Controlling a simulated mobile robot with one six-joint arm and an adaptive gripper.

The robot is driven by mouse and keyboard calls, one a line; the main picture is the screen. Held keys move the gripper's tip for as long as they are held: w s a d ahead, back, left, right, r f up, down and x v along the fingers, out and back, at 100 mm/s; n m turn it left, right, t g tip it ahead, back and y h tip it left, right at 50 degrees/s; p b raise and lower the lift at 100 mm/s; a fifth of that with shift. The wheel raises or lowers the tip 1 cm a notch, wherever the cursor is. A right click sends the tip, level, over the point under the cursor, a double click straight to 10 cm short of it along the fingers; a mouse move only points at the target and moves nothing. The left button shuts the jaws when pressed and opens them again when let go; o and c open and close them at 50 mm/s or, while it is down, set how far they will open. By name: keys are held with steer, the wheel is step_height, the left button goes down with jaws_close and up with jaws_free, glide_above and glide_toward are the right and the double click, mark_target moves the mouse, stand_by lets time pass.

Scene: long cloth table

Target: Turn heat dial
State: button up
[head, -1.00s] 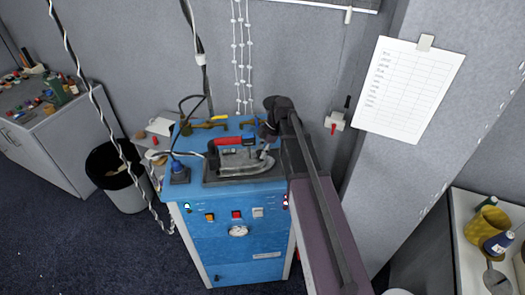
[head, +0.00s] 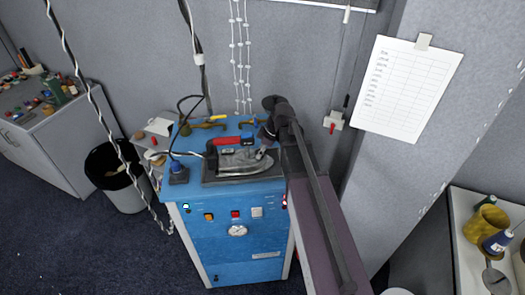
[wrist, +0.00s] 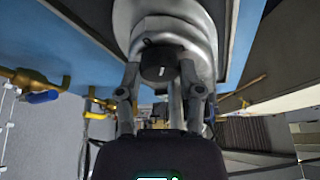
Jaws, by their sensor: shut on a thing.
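The heat dial (wrist: 158,62) is a round black knob with a white mark in the wrist view. It sits on the pale grey metal body of the iron (wrist: 178,22). My gripper (wrist: 159,74) has one finger on each side of the dial and is shut on it. In the head view the grey iron (head: 243,162) with its red handle (head: 230,141) lies on a dark rest on top of the blue cabinet. My gripper (head: 264,150) is at the iron's right end there. The dial cannot be made out in the head view.
The blue cabinet (head: 238,252) has buttons and a gauge (head: 238,231) on its front. Brass fittings (head: 203,125) lie behind the iron. A bin (head: 115,178) is on the floor.

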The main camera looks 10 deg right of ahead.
steer(key=shift+s+a+m+t, duration=0.15)
steer(key=shift+m+t, duration=0.15)
steer(key=shift+m, duration=0.8)
steer(key=o, duration=1.1)
steer(key=shift+o, duration=0.2)
